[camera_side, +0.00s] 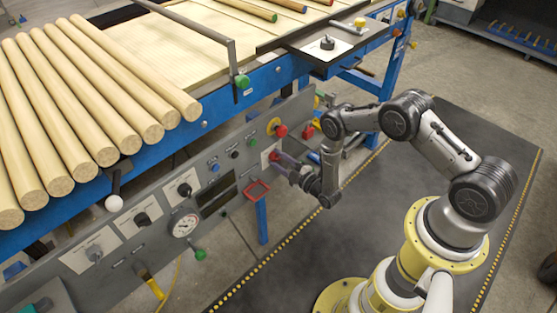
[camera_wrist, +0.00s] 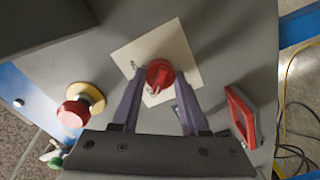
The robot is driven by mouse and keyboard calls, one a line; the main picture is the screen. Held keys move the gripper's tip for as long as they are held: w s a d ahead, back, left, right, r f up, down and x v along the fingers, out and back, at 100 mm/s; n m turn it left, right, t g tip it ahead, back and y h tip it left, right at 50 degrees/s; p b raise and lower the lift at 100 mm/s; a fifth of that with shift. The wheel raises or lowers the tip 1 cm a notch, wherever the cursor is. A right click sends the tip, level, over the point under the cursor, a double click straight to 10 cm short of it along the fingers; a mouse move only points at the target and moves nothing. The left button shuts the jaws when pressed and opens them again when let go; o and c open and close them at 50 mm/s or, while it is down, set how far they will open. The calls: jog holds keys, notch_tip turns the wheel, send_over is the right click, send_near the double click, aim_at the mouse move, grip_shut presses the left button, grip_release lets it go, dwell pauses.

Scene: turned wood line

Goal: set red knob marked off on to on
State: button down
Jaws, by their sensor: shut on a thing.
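The red knob (camera_wrist: 160,74) sits on a pale square plate (camera_wrist: 181,47) on the grey panel in the wrist view. It has a raised grip ridge across its face. Small marks on the plate are too small to read, so I cannot tell its setting for certain. My gripper (camera_wrist: 159,77) has a purple finger on each side of the knob and is shut on it. In the side view my gripper (camera_side: 279,158) reaches the panel from the right; the fingers and wrist mostly hide the knob there.
A red mushroom button (camera_wrist: 73,113) on a yellow base is left of the knob in the wrist view. A red square frame (camera_wrist: 232,98) stands out close on the right. The side view shows black selector knobs (camera_side: 184,189), a gauge (camera_side: 185,226) and wooden rods (camera_side: 95,90) above.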

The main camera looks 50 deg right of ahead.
jog(key=shift+m, duration=0.3)
jog(key=m, duration=0.9)
jog(key=shift+d, duration=0.1)
jog(key=m, duration=0.4)
jog(key=shift+m, duration=2.1)
jog(key=shift+c, duration=2.1)
grip_release()
